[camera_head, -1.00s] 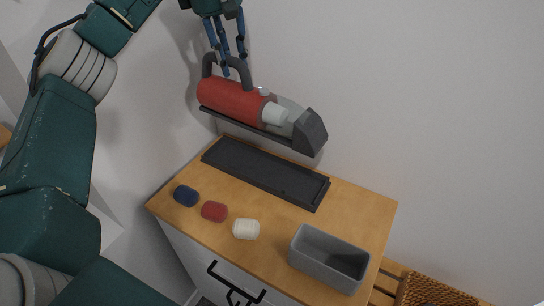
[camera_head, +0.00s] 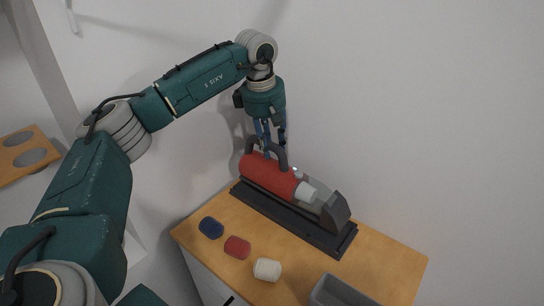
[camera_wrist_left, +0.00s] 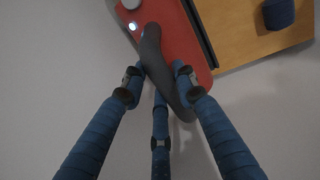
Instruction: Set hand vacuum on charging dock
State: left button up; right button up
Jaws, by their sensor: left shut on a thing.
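The hand vacuum (camera_head: 268,175) has a red body, a dark loop handle and a grey nozzle at its right end. It also shows in the left wrist view (camera_wrist_left: 180,30). My left gripper (camera_head: 269,150) is shut on its handle (camera_wrist_left: 165,75) from above. The charging dock (camera_head: 305,229) is a long black tray on the wooden cabinet top against the wall. The vacuum is directly over the dock and lined up with its length; whether it touches the dock I cannot tell. My right gripper is not in view.
A blue (camera_head: 211,228), a red (camera_head: 237,247) and a white (camera_head: 267,269) small rounded item lie in a row in front of the dock. A grey open bin (camera_head: 338,292) stands at the front right. The wooden top (camera_head: 375,262) is bare at the right end.

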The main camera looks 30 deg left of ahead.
aim_at(272, 161)
pick_arm(q)
jog(key=shift+f+p, duration=0.45)
jog(key=shift+f, duration=1.9)
jog(key=o, duration=1.1)
jog(key=shift+o, duration=0.2)
jog(key=shift+s, duration=0.1)
jog(key=shift+r, duration=0.1)
notch_tip(272, 161, up, 12)
jog(key=s+b, duration=0.2)
jog(key=shift+a+f, duration=0.15)
jog(key=shift+f, duration=0.05)
